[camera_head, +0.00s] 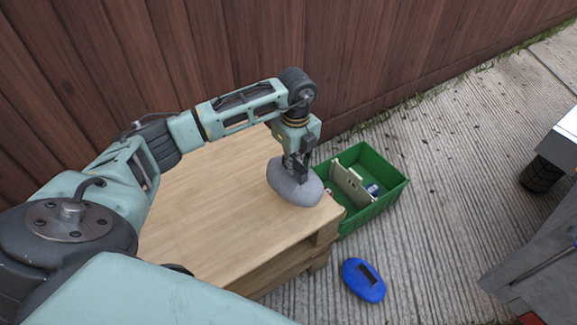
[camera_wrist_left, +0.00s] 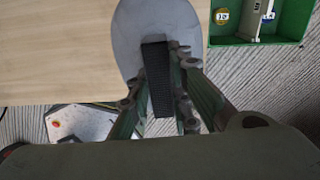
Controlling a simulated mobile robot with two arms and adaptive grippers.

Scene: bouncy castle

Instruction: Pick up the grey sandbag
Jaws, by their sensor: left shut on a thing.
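The grey sandbag (camera_head: 294,187) is a rounded, smooth grey bag at the right end of the wooden table (camera_head: 200,205). My left gripper (camera_head: 297,172) reaches down from above and is shut on the sandbag's top. In the left wrist view the sandbag (camera_wrist_left: 142,22) lies between the gripper's fingers (camera_wrist_left: 162,80), which hide part of it. I cannot tell whether the bag still touches the table top. My right gripper is not in view.
A green crate (camera_head: 386,200) with a divider and small items stands on the ground right of the table. A blue sandbag-like object (camera_head: 358,287) with a dark patch lies on the concrete in front. A wooden fence (camera_head: 370,50) runs behind. A grey wheeled thing (camera_head: 545,235) is at the right.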

